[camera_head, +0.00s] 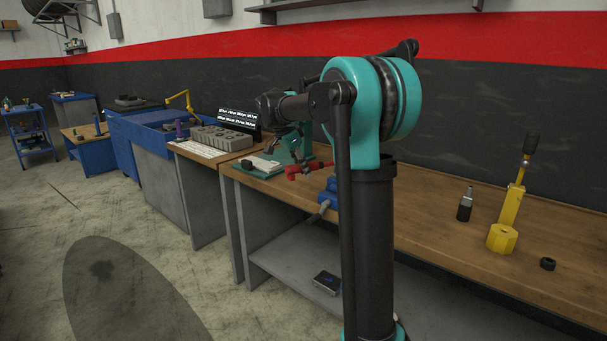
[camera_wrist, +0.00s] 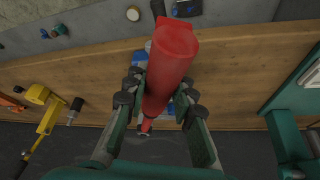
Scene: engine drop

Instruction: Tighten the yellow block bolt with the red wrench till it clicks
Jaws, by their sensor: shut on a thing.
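The red wrench (camera_wrist: 168,62) is in my gripper (camera_wrist: 158,92), whose green fingers with dark pads close on its sides from left and right. Its thick round end points at the wrist camera, and its far end is mostly hidden. In the head view a red piece, seemingly the wrench (camera_head: 308,168), shows above the wooden bench, left of my arm. A grey block (camera_head: 222,138) sits on the farther bench at left, apart from the wrench. I cannot make out a yellow bolt on it.
A blue vise-like thing (camera_head: 328,195) is at the bench's front edge, below the wrench. A yellow tool (camera_head: 508,215), a small dark bottle (camera_head: 465,205) and a black nut (camera_head: 547,264) stand at right. A dark sign (camera_head: 239,122) stands behind the block.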

